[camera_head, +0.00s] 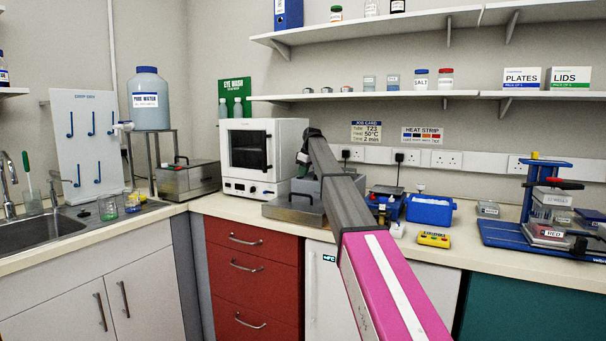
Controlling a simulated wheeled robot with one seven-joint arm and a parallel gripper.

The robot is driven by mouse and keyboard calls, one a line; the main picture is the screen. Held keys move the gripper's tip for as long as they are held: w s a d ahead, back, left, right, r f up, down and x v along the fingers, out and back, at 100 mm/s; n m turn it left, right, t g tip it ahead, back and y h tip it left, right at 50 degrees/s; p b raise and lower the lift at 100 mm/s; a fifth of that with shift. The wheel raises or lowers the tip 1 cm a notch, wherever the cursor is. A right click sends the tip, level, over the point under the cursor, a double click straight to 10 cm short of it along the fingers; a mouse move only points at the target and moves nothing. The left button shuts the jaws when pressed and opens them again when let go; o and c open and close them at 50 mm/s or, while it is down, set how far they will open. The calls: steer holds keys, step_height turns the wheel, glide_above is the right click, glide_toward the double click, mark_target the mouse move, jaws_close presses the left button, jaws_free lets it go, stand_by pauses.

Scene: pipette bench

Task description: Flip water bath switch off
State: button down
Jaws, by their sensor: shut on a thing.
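My arm reaches away from me, and the dark end with my gripper (303,157) is over the back of the bench, right of the white oven. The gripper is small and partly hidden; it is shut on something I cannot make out. Below it a grey metal unit (306,187), possibly the water bath, is largely covered by my arm. A steel box (178,184) with a black-handled lid stands left of the oven and could also be the bath. I cannot make out a water bath switch or its position.
The white oven (246,159) stands close left of my gripper. Wall sockets (446,159) with black plugs run behind. Shelves (365,97) hang above.

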steer(key=shift+s+d+f, duration=0.1)
steer(key=shift+d+f, duration=0.05)
steer(key=shift+f, duration=0.4)
steer(key=shift+s, duration=0.1)
steer(key=shift+s+a, duration=0.35)
steer(key=shift+s, duration=0.25)
steer(key=shift+s+a+r, duration=0.1)
steer(key=shift+a, duration=0.05)
steer(key=r, duration=0.4)
steer(key=shift+w+r, duration=0.25)
steer(key=shift+r, duration=0.05)
steer(key=v, duration=1)
steer(key=shift+w+d, duration=0.3)
steer(key=shift+d, duration=0.05)
steer(key=shift+r, duration=0.1)
